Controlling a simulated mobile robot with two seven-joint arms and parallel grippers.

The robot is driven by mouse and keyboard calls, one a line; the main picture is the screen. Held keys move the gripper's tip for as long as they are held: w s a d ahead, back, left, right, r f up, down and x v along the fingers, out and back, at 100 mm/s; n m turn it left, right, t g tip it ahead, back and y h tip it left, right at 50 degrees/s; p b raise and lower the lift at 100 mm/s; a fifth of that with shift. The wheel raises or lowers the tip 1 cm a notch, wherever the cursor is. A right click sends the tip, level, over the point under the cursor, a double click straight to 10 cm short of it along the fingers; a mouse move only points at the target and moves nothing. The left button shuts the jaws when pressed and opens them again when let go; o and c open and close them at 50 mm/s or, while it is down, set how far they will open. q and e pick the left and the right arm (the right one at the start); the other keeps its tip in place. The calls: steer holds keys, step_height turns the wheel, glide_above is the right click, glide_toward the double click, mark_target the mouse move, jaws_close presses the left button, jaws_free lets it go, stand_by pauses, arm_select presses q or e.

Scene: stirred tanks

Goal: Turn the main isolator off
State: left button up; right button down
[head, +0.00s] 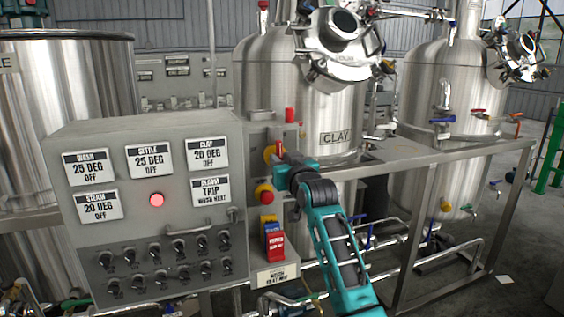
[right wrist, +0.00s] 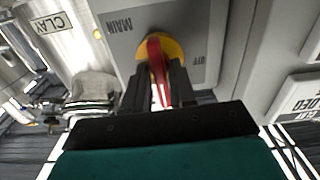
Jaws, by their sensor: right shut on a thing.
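The main isolator has a red handle (right wrist: 154,58) on a yellow disc (right wrist: 175,49), mounted on a grey box (right wrist: 199,20) lettered MAIN. In the head view the yellow disc (head: 268,153) sits on the side of the control panel, partly hidden by my right gripper (head: 279,160). In the right wrist view my right gripper (right wrist: 160,85) is shut on the red handle, with a dark finger on each side. The handle points down the picture, towards the gripper. My left gripper is not in view.
The control panel (head: 150,130) with labels, a lit red lamp (head: 156,199) and several switches stands to the left. Steel tanks (head: 300,105) and a metal frame (head: 430,155) stand behind and right.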

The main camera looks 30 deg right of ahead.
steer(key=shift+a+f+n, duration=0.1)
steer(key=shift+n, duration=4.25)
steer(key=shift+a+f+n, duration=0.1)
steer(key=shift+n, duration=4.25)
steer(key=c, duration=1.1)
jaws_free()
steer(key=shift+c, duration=0.2)
steer(key=b+v, duration=0.1)
steer(key=v, duration=1.1)
steer(key=shift+s, duration=0.45)
